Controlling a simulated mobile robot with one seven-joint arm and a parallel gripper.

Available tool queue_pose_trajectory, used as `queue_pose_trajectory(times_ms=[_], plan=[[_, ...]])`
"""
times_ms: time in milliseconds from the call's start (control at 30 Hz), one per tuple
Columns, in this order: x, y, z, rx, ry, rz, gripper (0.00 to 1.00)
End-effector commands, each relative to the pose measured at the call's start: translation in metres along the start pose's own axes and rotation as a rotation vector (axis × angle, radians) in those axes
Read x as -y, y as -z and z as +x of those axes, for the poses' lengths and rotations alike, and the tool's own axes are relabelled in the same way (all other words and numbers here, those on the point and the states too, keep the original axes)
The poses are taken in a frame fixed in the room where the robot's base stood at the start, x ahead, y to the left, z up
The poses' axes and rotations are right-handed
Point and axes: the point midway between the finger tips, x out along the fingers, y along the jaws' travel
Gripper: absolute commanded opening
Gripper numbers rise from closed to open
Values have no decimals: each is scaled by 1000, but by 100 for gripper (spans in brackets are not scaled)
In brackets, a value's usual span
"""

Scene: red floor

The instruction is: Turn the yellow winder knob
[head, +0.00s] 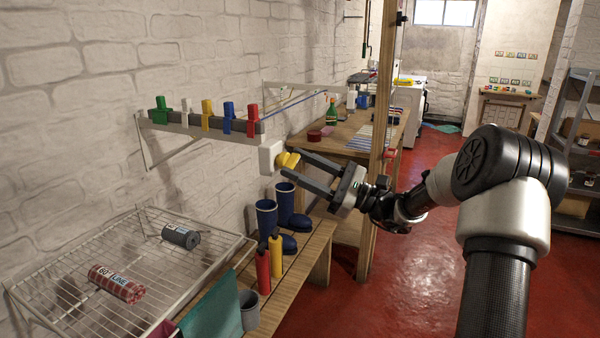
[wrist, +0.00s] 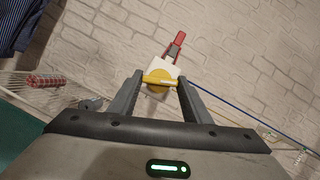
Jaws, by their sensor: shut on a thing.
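The yellow winder knob (head: 288,161) sticks out from a white box (head: 270,157) fixed to the white brick wall. In the wrist view the knob (wrist: 160,79) shows as a round yellow disc with a raised bar across it, in front of its white box (wrist: 158,68). My gripper (head: 294,166) reaches in from the right with its fingertips at the knob. In the wrist view my gripper's fingers (wrist: 160,80) stand on either side of the bar, shut on it. The fingers hide part of the knob in the head view.
A wall rail (head: 185,127) with coloured clips is left of the box. Below are a wire rack (head: 120,262), blue boots (head: 267,218), red (head: 263,270) and yellow bottles (head: 276,254) on a wooden bench. A wooden post (head: 381,130) stands close behind my gripper.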

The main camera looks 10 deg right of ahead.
Motion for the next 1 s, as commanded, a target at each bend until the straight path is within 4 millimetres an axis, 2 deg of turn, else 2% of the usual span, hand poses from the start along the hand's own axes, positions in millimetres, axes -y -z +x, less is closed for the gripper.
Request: queue_pose_trajectory(times_ms=[600, 1000], plan=[[4, 1, -1, -2, -220, -531, 21], [5, -2, 0, -1, -313, -753, 21]])
